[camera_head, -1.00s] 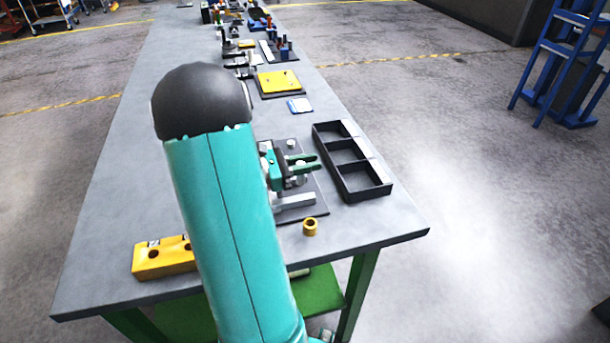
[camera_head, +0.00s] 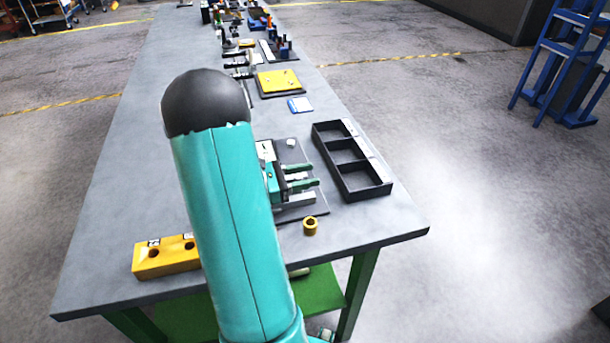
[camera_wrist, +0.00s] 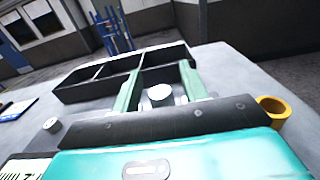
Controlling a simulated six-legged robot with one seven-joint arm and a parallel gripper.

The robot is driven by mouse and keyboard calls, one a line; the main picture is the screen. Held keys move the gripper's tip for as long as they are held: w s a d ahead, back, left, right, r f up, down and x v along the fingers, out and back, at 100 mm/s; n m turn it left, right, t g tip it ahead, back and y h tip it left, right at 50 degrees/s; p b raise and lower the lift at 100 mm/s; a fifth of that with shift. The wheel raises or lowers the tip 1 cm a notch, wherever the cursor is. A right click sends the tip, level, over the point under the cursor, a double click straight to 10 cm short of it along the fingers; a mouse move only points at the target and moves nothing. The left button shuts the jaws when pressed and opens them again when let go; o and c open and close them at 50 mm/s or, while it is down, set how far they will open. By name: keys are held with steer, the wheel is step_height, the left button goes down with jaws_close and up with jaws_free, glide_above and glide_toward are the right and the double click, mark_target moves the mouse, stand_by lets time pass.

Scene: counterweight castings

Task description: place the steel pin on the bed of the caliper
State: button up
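My gripper (camera_head: 311,180) is low over a dark plate (camera_head: 313,212) near the table's right edge, its two green fingers apart. In the wrist view, a round silver top, likely the steel pin (camera_wrist: 160,94), shows between the fingers (camera_wrist: 160,80), with a gap seen on each side. Its lower part is hidden by my gripper. Silver metal around it seems to belong to the caliper (camera_head: 300,198), mostly hidden by my arm and gripper. I cannot tell how the pin rests on the bed. A small silver cylinder (camera_head: 291,143) stands at the plate's far end.
A black three-compartment tray (camera_head: 352,160) lies just right of the plate. A yellow ring (camera_head: 310,226) stands in front of the plate. A yellow block with holes (camera_head: 165,258) is at the front left. A blue-and-white card (camera_head: 300,105) and a yellow plate (camera_head: 279,82) lie farther back.

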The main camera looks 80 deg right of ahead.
steer(key=shift+w+r, duration=0.1)
steer(key=shift+r, duration=0.05)
steer(key=v, duration=1.1)
steer(key=shift+w+a, duration=0.25)
steer(key=shift+w, duration=0.1)
steer(key=w+a+r+m+t+y, duration=0.2)
steer(key=a+t, duration=0.5)
steer(key=a, duration=0.6)
steer(key=w+a+r+m+t+y, duration=0.2)
steer(key=a+r+t, duration=0.4)
steer(key=a, duration=0.8)
steer(key=w+a+r+m+t+y, duration=0.2)
steer(key=w+a+r+t+y, duration=0.2)
steer(key=a+t, duration=0.4)
steer(key=a+r+y, duration=0.1)
steer(key=a, duration=0.4)
steer(key=shift+a, duration=0.3)
